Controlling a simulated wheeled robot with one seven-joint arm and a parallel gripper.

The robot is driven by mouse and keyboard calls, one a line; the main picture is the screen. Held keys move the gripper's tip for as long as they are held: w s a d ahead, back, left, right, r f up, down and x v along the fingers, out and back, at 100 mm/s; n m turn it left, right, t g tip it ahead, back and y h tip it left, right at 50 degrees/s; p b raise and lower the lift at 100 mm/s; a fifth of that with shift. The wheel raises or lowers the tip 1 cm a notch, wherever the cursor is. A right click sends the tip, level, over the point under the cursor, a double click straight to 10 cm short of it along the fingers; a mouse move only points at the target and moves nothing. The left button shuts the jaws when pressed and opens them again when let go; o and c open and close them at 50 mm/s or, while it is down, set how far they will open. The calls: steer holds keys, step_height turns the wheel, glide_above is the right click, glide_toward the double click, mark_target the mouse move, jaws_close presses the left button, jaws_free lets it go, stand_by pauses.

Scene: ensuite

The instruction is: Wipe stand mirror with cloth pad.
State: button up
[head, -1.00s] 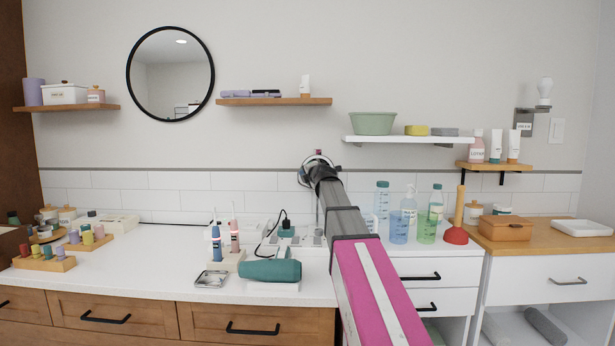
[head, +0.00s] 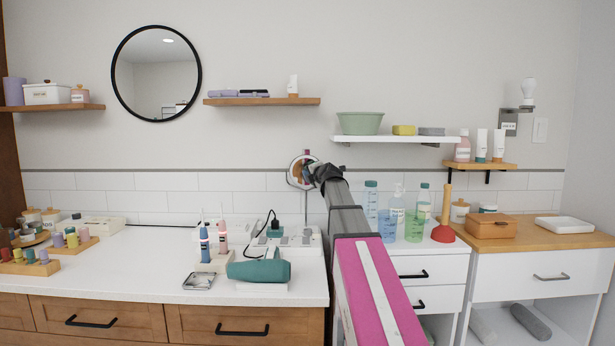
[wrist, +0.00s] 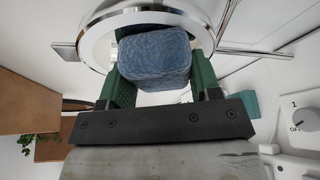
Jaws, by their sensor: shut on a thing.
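The stand mirror (head: 292,172) is a small round mirror with a pale rim on a thin stem, standing at the back of the white counter in the head view. In the wrist view its silver-rimmed disc (wrist: 101,45) fills the top. The cloth pad (wrist: 155,58) is a blue, rough-textured block. My gripper (wrist: 153,78) is shut on it, with a green finger on each side. The pad lies in front of the mirror disc; I cannot tell whether they touch. In the head view my wrist is just right of the mirror, and the pad is hard to make out.
A teal hair dryer (head: 260,271), two upright toothbrush-like items (head: 213,242) and a small metal dish (head: 198,282) stand left of my arm. Bottles (head: 413,225) and a red plunger (head: 443,233) stand right. A wooden shelf (head: 250,101) is above. The counter's middle left is clear.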

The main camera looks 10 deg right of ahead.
mark_target(293, 172)
steer(key=shift+s+d, duration=0.1)
steer(key=shift+d, duration=0.75)
steer(key=shift+w+a, duration=0.15)
steer(key=shift+a, duration=0.85)
steer(key=shift+w+a, duration=0.15)
steer(key=shift+a, duration=0.85)
steer(key=shift+w+a, duration=0.3)
steer(key=shift+a, duration=0.75)
steer(key=shift+w+a, duration=0.25)
steer(key=shift+a, duration=0.75)
steer(key=shift+s+r, duration=0.1)
steer(key=shift+r, duration=0.4)
steer(key=shift+s+d, duration=0.25)
steer(key=shift+d, duration=1.1)
steer(key=shift+s+d, duration=0.2)
steer(key=shift+d, duration=1.2)
steer(key=shift+s+d, duration=0.25)
steer(key=shift+d, duration=1.1)
steer(key=shift+a, duration=0.2)
